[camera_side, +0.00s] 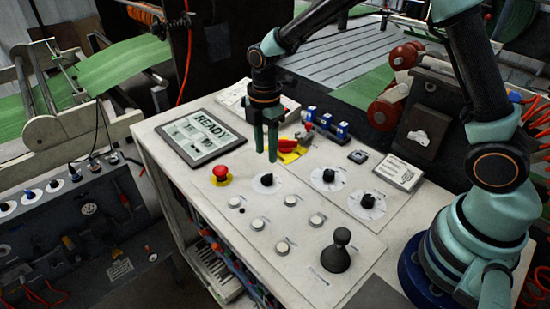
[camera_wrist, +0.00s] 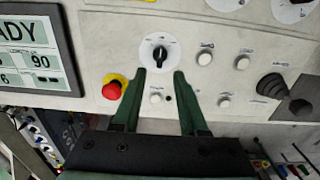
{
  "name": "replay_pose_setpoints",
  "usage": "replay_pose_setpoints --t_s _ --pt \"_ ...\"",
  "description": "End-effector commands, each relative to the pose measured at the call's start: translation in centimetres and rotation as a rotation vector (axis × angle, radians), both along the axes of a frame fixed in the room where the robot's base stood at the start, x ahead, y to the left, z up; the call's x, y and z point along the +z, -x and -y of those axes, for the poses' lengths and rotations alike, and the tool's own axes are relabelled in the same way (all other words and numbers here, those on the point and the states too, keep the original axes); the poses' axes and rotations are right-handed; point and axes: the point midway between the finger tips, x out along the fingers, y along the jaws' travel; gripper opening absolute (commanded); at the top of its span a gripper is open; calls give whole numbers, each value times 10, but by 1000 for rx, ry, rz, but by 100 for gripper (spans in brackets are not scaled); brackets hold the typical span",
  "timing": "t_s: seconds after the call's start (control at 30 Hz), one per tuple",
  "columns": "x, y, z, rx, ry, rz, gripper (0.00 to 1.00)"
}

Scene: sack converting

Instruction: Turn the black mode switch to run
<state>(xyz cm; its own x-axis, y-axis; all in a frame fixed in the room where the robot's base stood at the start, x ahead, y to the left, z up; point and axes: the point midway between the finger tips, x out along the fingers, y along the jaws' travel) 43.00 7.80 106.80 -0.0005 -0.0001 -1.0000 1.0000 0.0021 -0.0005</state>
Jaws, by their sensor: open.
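The black mode switch (camera_side: 267,180) appears to be the black knob on a round white dial right of the red emergency button. It also shows in the wrist view (camera_wrist: 159,54), at top centre. Its dial lettering is too small to read, so I cannot tell which position it points to. My gripper (camera_side: 266,158) has green fingers pointing down and hangs above the panel near this knob. In the wrist view my gripper (camera_wrist: 159,73) is open and empty. Its fingertips appear on either side just below the knob, and I see no contact.
A red emergency button (camera_side: 221,172) on yellow is close left. A screen reading READY (camera_side: 203,137) lies behind it. Two other black knobs (camera_side: 329,175) (camera_side: 367,200), several pale push buttons (camera_side: 291,199) and a black joystick (camera_side: 338,252) stand on the panel. A red-handled switch (camera_side: 288,145) is behind.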

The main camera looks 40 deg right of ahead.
Motion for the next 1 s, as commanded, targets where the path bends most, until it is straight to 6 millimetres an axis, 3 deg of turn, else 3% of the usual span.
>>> replay_pose_setpoints --t_s 0.1,0.33,0.5,0.8,0.83,0.93,1.0 --pt "-25 2 0 -1 1 -6 42" --pt "-60 1 0 -2 1 -4 42" --pt "-71 0 0 -2 0 -1 42" --pt "-73 0 0 -2 0 1 42" --pt "-73 0 0 -2 0 1 39" --pt "-73 0 0 -2 0 1 0" --pt "-73 0 0 -2 0 1 0"
